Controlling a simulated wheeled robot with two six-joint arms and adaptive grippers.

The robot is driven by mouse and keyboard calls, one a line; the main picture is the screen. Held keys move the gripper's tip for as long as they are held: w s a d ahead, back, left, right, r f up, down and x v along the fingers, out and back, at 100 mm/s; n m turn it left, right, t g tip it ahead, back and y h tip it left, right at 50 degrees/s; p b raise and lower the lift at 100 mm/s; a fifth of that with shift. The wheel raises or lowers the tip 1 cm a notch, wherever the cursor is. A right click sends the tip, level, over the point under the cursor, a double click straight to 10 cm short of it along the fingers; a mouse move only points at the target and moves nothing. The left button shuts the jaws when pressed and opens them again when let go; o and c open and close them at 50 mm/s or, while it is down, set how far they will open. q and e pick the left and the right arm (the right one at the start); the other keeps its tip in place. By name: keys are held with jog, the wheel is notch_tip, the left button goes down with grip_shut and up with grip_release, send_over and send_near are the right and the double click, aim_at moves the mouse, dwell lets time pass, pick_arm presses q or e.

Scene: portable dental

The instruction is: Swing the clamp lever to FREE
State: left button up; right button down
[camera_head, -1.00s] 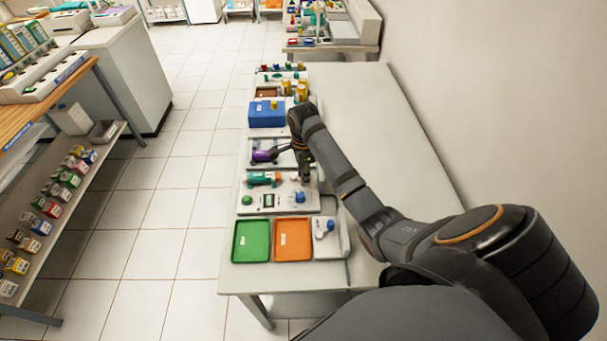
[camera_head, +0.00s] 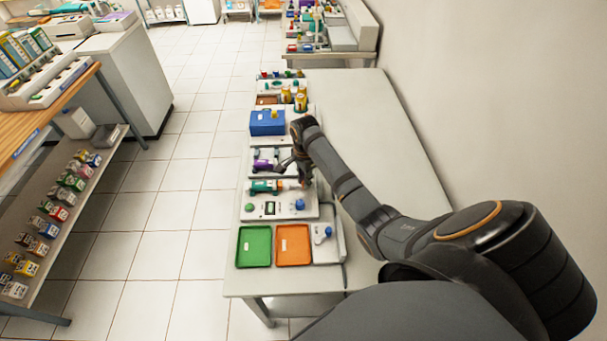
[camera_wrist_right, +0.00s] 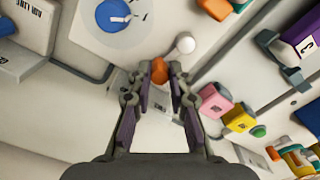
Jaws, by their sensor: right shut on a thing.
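My right gripper (camera_wrist_right: 159,74) is closed around a small orange piece (camera_wrist_right: 159,72) in the right wrist view, likely the clamp lever's end; FREE markings cannot be read. In the head view this gripper (camera_head: 301,182) is low over the bench devices, at the right end of the teal cylinder (camera_head: 263,186). The arm and fingers hide what lies there. A white ball (camera_wrist_right: 186,42) stands just past the fingertips in the wrist view. A blue knob (camera_wrist_right: 112,14) on a round pale plate is farther up. My left gripper is not in view.
A green tray (camera_head: 254,247) and an orange tray (camera_head: 293,245) lie at the bench's near end. A blue box (camera_head: 267,122) stands farther back. Pink (camera_wrist_right: 214,100) and yellow (camera_wrist_right: 239,118) blocks are right of the fingers. The bench's right side is bare.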

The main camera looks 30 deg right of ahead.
jog(key=shift+w+d+r+n+p, duration=0.25)
jog(key=shift+n+p, duration=0.5)
jog(key=shift+n, duration=0.15)
jog(key=n, duration=0.1)
jog(key=w+n+p, duration=0.1)
jog(key=shift+d+n+p, duration=0.2)
jog(key=shift+n+p, duration=0.1)
jog(key=shift+n, duration=0.1)
jog(key=shift+w+d+f+n+p, duration=0.1)
jog(key=shift+w+n+p, duration=0.1)
jog(key=shift+n, duration=0.4)
jog(key=shift+w+f+n+p, duration=0.1)
jog(key=shift+w+n+p, duration=0.1)
jog(key=shift+n, duration=0.4)
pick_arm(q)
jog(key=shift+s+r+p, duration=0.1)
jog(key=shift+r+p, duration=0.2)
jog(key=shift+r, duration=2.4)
pick_arm(e)
jog(key=shift+w+n, duration=0.2)
jog(key=shift+n, duration=0.45)
jog(key=shift+w+n, duration=0.2)
jog(key=shift+n, duration=0.45)
jog(key=c, duration=1.2)
grip_release()
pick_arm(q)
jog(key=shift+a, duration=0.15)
